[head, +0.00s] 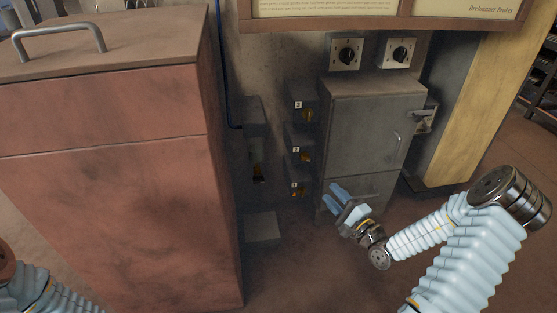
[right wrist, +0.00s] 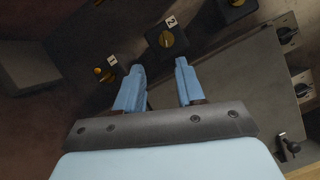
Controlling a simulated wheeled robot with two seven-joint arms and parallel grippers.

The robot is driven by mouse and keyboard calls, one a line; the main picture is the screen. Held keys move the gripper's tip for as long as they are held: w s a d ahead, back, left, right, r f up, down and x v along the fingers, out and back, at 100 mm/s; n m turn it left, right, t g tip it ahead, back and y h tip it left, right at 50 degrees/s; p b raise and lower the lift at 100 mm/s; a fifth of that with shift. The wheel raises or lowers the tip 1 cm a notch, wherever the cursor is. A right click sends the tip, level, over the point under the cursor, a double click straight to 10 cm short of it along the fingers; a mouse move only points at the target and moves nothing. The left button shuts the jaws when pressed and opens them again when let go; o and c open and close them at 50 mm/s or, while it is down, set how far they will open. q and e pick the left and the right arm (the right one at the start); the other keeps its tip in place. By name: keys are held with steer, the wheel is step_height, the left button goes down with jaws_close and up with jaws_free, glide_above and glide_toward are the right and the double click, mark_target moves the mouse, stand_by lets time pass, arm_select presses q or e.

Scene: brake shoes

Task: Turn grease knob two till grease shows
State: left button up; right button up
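Grease knob two (head: 306,155) is a small yellow-orange knob on a dark box labelled 2, in the middle of a column of three on the wall. In the right wrist view, knob two (right wrist: 166,39) is just beyond my fingertips, apart from them. My right gripper (head: 342,191) is open and empty, below and right of knob two in the head view. Its two blue fingers (right wrist: 160,68) are apart. No grease can be made out at the knob. My left gripper is not in view; only part of my left arm shows at the lower left.
Knob three (head: 307,115) is above and knob one (head: 297,192) below. A grey metal cabinet (head: 370,130) with a handle stands close on the right. Two black switches (head: 346,54) are above it. A large red-brown cabinet (head: 110,200) fills the left.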

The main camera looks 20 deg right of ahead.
mark_target(307, 160)
steer(key=shift+h, duration=0.3)
steer(key=w, duration=0.4)
steer(key=w+r+b, duration=0.1)
steer(key=w, duration=0.4)
steer(key=w+a+r+b, duration=0.1)
steer(key=w, duration=0.3)
steer(key=shift+w+r, duration=0.1)
steer(key=shift+w, duration=0.3)
jaws_close()
steer(key=shift+r, duration=0.1)
